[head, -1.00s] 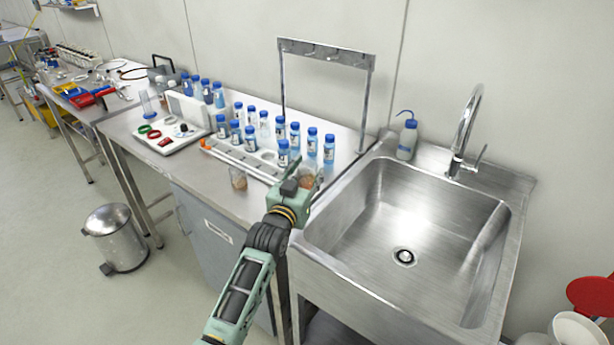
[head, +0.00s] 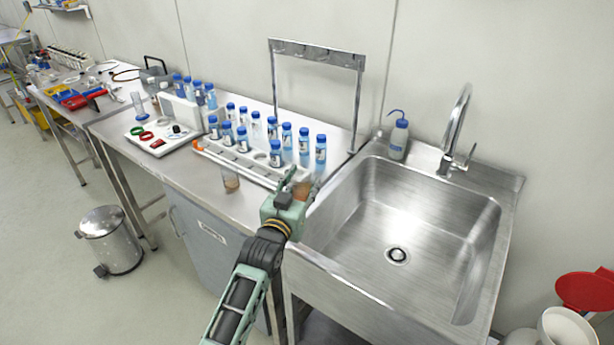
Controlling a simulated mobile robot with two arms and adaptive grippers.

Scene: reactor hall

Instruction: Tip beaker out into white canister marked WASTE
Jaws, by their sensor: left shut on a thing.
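My left gripper (head: 294,188) is at the front right corner of the steel bench, beside the sink. It is shut on a clear beaker (head: 303,191) with brown material in it. The gripper hides part of this beaker, and I cannot tell whether its base still touches the bench. My right gripper is not in view.
The steel sink (head: 400,215) with tap (head: 457,130) lies between bench and canister. A wash bottle (head: 398,138) stands at its back. A red lid (head: 585,290) is by the canister. A bin (head: 110,240) is on the floor.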

